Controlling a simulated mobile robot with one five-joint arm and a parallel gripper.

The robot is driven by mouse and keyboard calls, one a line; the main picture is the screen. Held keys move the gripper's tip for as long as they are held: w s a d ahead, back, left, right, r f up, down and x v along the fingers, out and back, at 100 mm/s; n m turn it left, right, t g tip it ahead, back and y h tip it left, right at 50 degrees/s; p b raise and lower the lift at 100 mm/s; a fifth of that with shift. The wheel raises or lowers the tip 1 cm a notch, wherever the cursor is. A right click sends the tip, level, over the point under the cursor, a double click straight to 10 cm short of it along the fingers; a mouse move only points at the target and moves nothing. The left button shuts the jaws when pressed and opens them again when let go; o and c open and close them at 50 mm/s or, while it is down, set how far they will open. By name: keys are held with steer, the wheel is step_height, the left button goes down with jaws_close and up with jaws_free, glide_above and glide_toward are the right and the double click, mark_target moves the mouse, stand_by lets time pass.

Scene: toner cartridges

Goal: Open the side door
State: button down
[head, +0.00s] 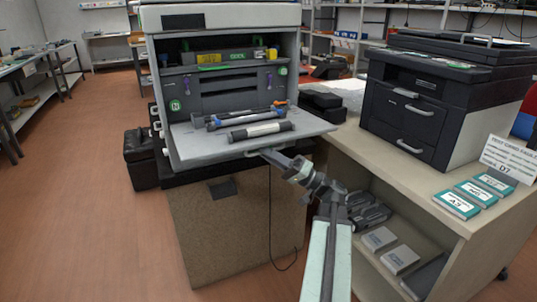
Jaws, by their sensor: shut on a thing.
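A large grey printer (222,18) stands at centre left, with its inside exposed. Its wide door panel (190,147) is folded down and lies about level, out toward me. My gripper (266,154) is at the panel's front edge, shut on a small handle (254,152) there. My gripper partly hides the handle. Inside the printer are dark slots with yellow, green and purple parts.
A black-and-white toner cartridge (260,131) and dark tubes with blue and orange ends (240,117) lie on the lowered panel. A black printer (417,112) stands on the wooden counter (372,155) at right, near teal boxes (456,204). Open floor (80,200) is at left.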

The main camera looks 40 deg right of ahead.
steer(key=shift+w+d+f+h+b, duration=0.1)
steer(key=shift+w+f+h+b, duration=0.15)
steer(key=shift+f, duration=0.25)
steer(key=c, duration=1.5)
jaws_free()
steer(key=shift+w+f, duration=0.1)
steer(key=shift+f, duration=0.05)
steer(key=b+v, duration=0.4)
steer(key=v, duration=0.4)
